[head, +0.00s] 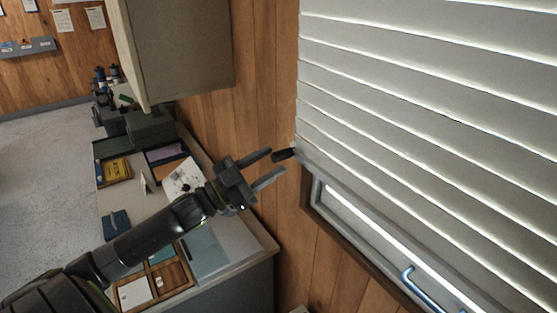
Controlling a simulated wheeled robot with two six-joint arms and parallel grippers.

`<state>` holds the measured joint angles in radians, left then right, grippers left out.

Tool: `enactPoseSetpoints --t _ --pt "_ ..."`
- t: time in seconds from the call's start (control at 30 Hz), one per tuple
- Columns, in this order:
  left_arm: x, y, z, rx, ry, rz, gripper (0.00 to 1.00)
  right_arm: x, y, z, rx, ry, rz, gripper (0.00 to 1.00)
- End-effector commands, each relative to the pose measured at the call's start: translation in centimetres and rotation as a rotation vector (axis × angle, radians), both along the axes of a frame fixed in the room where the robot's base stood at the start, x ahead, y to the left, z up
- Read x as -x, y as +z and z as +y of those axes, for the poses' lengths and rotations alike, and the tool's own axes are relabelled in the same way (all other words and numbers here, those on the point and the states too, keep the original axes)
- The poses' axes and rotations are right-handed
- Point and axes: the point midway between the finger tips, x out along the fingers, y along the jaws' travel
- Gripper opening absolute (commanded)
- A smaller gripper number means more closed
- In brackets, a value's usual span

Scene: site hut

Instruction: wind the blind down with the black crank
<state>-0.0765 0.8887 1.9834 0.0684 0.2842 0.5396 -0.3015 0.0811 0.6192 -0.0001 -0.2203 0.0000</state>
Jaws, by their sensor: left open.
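The blind (430,110) is a set of pale slats over the window at the right, and it covers most of the window. Its bottom edge slopes from left to right, with a strip of bright window (380,232) showing below it. The black crank (284,155) shows as a short dark handle at the blind's left edge, by the wood wall. My left gripper (264,168) is open, its two fingers pointing right toward the crank. The crank handle is just beyond the fingertips, level with the gap; whether they touch is unclear. My right gripper is not in view.
A desk (235,232) with papers, trays and a dark blue item (116,224) lies below my left arm. A grey cabinet (180,50) hangs above it. A blue window handle (420,288) sticks out at the lower right. Open floor (45,180) lies at the left.

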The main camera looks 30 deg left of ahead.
Motion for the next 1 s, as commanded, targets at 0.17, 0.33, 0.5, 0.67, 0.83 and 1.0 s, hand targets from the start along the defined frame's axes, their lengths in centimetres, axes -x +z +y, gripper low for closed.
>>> enactPoseSetpoints --t 0.17,0.33,0.5,0.67,0.83,1.0 --pt "-1.0 0.6 -0.6 0.001 -0.001 -0.004 0.43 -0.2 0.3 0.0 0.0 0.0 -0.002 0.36" --pt "-1.8 0.9 -1.0 0.001 -0.001 -0.003 0.43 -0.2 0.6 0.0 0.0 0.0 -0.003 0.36" --pt "-2.3 1.2 -1.3 0.001 0.0 -0.002 0.43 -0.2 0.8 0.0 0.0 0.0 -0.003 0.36" --pt "-2.6 1.2 -1.5 0.0 0.002 -0.001 0.43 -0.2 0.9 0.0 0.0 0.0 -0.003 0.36" --pt "-2.6 1.2 -1.5 0.001 0.001 0.0 0.43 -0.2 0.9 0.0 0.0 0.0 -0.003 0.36" --pt "-2.6 1.2 -1.5 0.0 0.001 0.0 0.38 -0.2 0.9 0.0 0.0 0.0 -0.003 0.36"
